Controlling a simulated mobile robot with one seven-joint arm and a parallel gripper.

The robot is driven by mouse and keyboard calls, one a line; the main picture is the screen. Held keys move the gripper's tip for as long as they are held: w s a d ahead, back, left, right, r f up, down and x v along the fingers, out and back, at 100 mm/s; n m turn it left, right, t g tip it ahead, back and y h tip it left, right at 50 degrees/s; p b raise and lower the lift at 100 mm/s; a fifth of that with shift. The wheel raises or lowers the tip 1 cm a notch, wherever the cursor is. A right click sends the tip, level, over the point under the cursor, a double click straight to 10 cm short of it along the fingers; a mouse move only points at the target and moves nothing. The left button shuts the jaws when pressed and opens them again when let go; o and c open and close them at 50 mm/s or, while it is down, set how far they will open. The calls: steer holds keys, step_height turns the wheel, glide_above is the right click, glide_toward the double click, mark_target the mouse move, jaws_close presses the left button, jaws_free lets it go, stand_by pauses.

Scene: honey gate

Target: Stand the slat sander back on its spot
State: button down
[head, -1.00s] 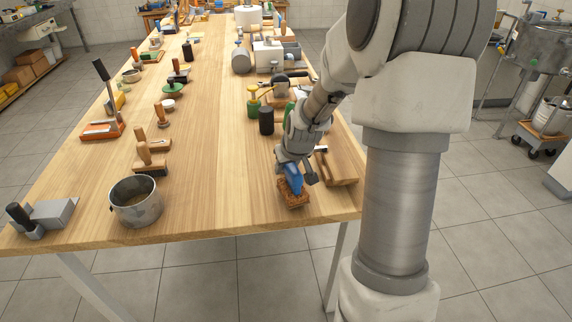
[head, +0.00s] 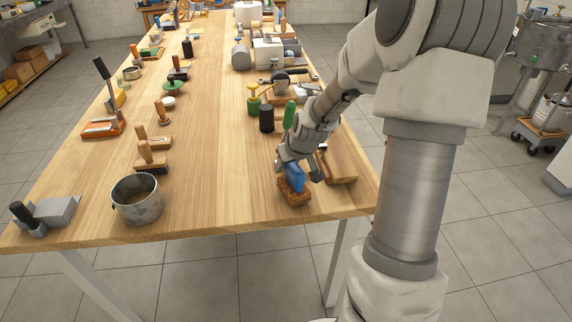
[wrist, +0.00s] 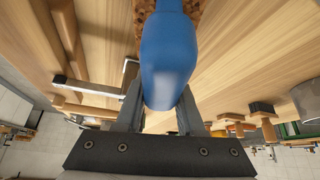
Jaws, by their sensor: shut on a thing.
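The slat sander (head: 294,191) has a rough brown block under a blue handle. It is at the near right corner of the wooden table (head: 225,190), block down and close to the front edge. My gripper (head: 297,172) is shut on the blue handle from above. In the wrist view the blue handle (wrist: 168,58) sits between the two fingers, with part of the brown block behind it. I cannot tell whether the block rests on the table or hangs just above it. No marked spot is visible beneath it.
A wooden tool with a metal part (head: 337,166) lies close to the right of my gripper. A black cylinder (head: 266,118) and a green one (head: 289,114) stand behind. A metal pot (head: 137,199) stands front left. The table's middle is clear.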

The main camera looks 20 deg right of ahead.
mark_target(293, 164)
steer(key=shift+f+b, duration=0.5)
steer(key=shift+f, duration=0.2)
steer(key=shift+c, duration=2.2)
jaws_free()
steer(key=p+v, duration=0.4)
steer(key=v, duration=0.1)
steer(key=shift+w+p, duration=0.1)
steer(key=shift+p, duration=0.25)
steer(key=shift+p+v, duration=1.55)
steer(key=shift+v, duration=0.05)
